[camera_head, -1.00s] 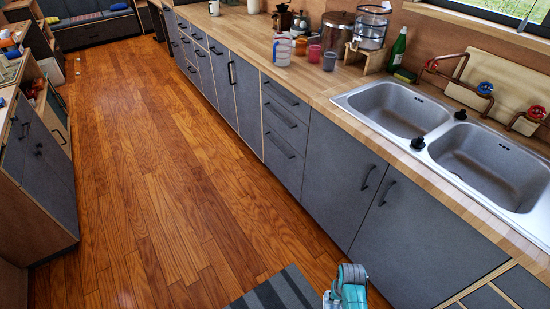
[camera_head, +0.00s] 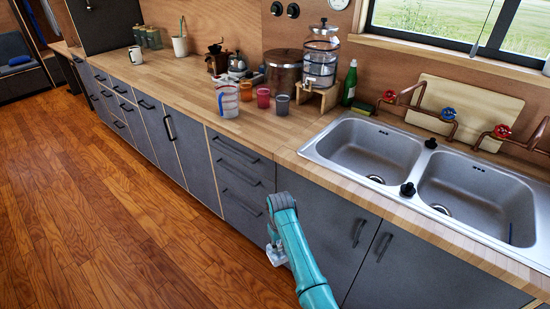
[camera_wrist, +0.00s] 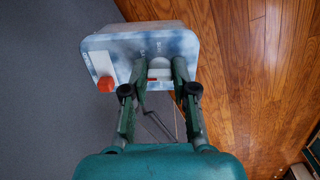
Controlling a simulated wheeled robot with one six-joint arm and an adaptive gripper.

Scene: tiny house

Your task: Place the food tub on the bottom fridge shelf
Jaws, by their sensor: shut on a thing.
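The food tub (camera_wrist: 112,45) fills the upper middle of the wrist view, a pale, blue-and-white boxy thing with a rounded edge and a red-orange spot at one corner. My gripper (camera_wrist: 162,75) has its two green fingers closed around a white raised part of the tub. In the head view my gripper (camera_head: 276,250) hangs low in front of the grey drawers, below counter height, and the tub is mostly hidden there behind my arm. No fridge or fridge shelf can be made out in either current view.
A wooden counter (camera_head: 190,92) runs above grey cabinets, with a double sink (camera_head: 375,150) at right. A measuring jug (camera_head: 227,98), cups, a glass dispenser (camera_head: 321,58) and a green bottle (camera_head: 349,84) stand on it. Wooden floor (camera_head: 100,210) is clear at left.

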